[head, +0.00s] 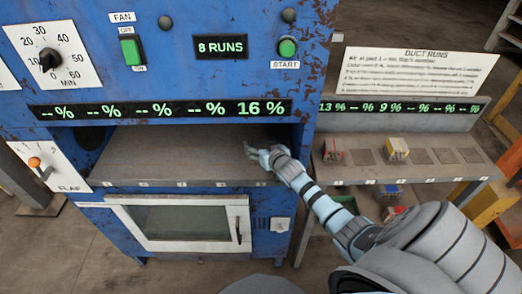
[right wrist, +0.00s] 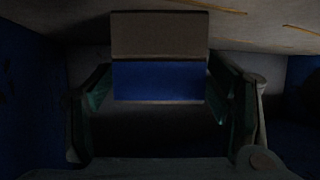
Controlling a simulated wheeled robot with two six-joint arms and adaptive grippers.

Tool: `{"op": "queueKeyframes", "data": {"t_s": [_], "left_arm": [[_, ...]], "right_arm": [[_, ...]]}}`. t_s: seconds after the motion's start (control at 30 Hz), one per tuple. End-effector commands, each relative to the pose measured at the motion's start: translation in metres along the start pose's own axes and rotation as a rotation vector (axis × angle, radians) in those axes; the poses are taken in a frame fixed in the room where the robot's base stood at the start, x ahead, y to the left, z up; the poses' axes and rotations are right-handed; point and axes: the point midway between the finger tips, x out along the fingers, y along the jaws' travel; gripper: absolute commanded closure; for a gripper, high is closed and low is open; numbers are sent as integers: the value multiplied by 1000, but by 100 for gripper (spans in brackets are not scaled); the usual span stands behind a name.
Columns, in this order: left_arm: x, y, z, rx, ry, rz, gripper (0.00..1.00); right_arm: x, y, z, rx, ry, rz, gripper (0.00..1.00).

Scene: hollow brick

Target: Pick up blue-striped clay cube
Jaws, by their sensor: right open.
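My right gripper (head: 262,156) reaches into the right end of the blue machine's open shelf slot (head: 180,150). In the right wrist view the gripper (right wrist: 160,120) is open, with one finger on each side of a block (right wrist: 160,80). The block has a grey-brown upper part and a broad blue band below. The picture is dark, and I cannot tell whether the fingers touch it. In the head view my gripper hides this block. Another blue block (head: 389,192) lies low under the rack on the right. My left gripper is not in view.
The rack (head: 440,176) at right holds a red-marked block (head: 333,151) and a yellow-marked block (head: 396,150) beside dark square pads. The slot's side walls and roof lie close around my gripper. An oven door (head: 182,222) is below. The slot's middle is clear.

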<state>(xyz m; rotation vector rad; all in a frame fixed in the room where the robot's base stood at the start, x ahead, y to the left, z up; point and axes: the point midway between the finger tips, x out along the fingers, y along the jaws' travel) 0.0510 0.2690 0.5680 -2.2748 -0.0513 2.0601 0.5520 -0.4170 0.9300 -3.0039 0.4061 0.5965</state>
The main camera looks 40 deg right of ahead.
Motion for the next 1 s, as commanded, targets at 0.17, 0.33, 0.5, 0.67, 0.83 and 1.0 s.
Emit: {"op": "queueKeyframes", "data": {"t_s": [0.17,0.33,0.5,0.67,0.83,1.0], "left_arm": [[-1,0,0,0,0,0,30],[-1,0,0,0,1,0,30],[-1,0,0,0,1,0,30],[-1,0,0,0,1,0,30],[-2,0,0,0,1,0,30],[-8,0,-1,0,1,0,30]], "right_arm": [[-1,0,0,-1,0,0,31],[-1,0,0,-1,-1,0,59],[-1,0,-1,-1,0,-1,78],[-1,0,-1,-1,0,-1,78],[-5,-4,-7,-2,2,-1,78],[-15,-4,-30,-2,2,-1,78]]}}
